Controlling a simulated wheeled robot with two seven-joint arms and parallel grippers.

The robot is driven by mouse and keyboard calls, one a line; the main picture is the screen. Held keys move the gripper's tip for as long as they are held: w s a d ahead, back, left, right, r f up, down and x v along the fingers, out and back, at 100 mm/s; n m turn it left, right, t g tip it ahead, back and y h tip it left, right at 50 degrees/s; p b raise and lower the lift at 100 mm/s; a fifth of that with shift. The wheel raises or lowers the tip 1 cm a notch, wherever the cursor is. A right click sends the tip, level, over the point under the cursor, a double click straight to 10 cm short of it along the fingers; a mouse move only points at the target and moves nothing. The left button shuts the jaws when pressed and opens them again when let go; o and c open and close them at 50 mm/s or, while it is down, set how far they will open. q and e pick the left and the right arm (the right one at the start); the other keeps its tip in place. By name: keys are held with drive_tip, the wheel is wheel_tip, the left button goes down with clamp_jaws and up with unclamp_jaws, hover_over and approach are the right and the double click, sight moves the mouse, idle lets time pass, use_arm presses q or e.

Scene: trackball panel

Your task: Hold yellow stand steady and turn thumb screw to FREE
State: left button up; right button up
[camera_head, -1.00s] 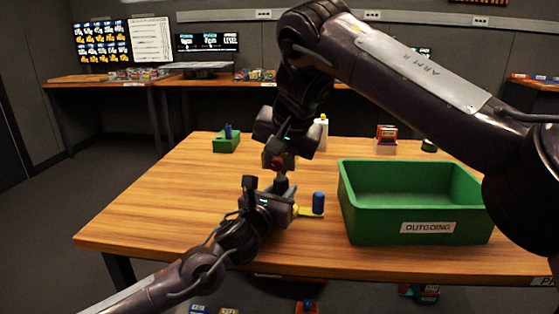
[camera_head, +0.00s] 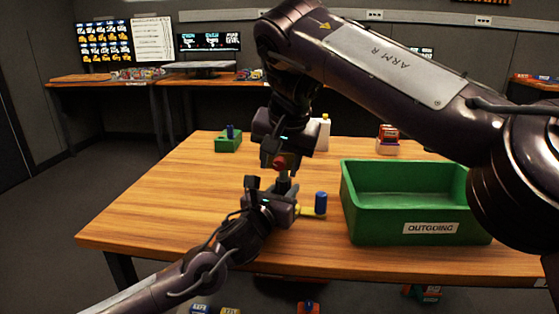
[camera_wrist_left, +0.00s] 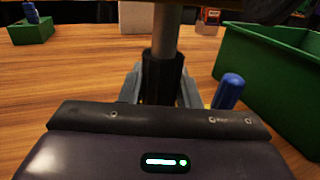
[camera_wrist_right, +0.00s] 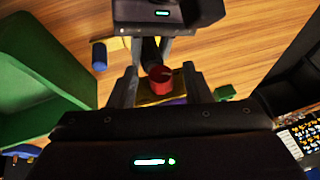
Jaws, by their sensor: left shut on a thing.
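The yellow stand (camera_head: 312,212) stands on the table, mostly hidden by my left gripper (camera_head: 284,192). A blue cylinder (camera_head: 320,203) is at its right end. In the left wrist view, my left gripper (camera_wrist_left: 162,88) is shut on the black sleeve (camera_wrist_left: 162,75), with a grey post (camera_wrist_left: 166,32) rising from it. The red thumb screw (camera_wrist_right: 160,77) is between the fingers of my right gripper (camera_wrist_right: 160,88), with gaps on both sides. In the head view, the screw (camera_head: 280,162) is just below the right wrist. No FREE marking is readable.
A green OUTGOING bin (camera_head: 416,228) stands close on the right. A small green block with a blue peg (camera_head: 229,141) is at the back left. A white container (camera_head: 323,134) and a red item on a pale holder (camera_head: 388,138) stand behind. The left table area is clear.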

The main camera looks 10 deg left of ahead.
drive_tip(key=shift+r, duration=0.15)
drive_tip(key=v, duration=1.2)
